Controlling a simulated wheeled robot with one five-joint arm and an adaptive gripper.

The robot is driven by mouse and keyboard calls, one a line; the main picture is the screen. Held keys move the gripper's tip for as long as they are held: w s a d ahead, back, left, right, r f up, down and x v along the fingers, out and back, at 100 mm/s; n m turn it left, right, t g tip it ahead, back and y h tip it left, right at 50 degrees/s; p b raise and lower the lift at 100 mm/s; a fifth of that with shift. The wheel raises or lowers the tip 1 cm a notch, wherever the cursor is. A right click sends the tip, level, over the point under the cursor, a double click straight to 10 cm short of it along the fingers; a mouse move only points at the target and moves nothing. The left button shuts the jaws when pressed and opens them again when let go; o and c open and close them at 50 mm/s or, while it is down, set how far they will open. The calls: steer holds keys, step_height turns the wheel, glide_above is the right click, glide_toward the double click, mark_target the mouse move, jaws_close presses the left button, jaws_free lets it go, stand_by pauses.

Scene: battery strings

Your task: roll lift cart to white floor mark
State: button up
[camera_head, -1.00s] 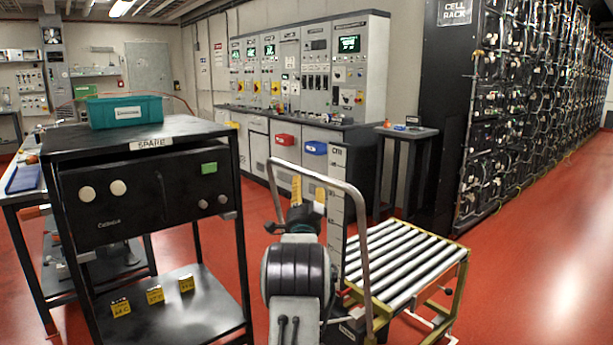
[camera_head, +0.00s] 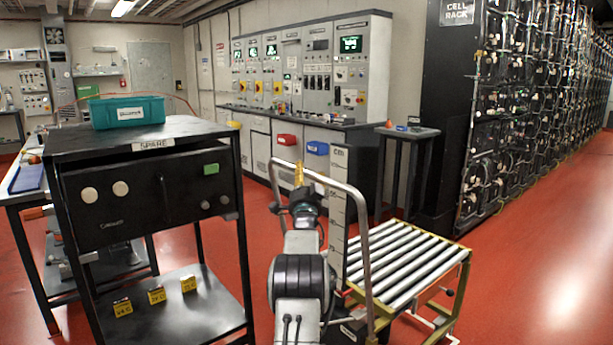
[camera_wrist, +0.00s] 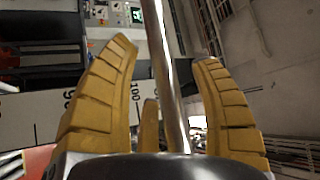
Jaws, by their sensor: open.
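The lift cart (camera_head: 410,268) has a bed of silver rollers in an olive-yellow frame and stands on the red floor at lower right. Its tall silver push handle (camera_head: 361,225) rises at the near left side. My gripper (camera_head: 299,175) is beside the handle's upper left part. In the wrist view, the yellow fingers of my gripper (camera_wrist: 165,55) are spread, with the silver handle bar (camera_wrist: 163,75) passing between them; no closed grip shows. White lines (camera_head: 443,330) show on the floor by the cart's right foot; I cannot tell if they are the white floor mark.
A black spare rack (camera_head: 150,230) with a teal bin (camera_head: 126,111) stands close at left. A small black table (camera_head: 408,134) and the tall cell rack (camera_head: 450,120) are behind the cart. Red floor is open at right.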

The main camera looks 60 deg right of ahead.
steer(key=shift+d, duration=0.1)
stand_by(0.3)
jaws_close()
stand_by(0.4)
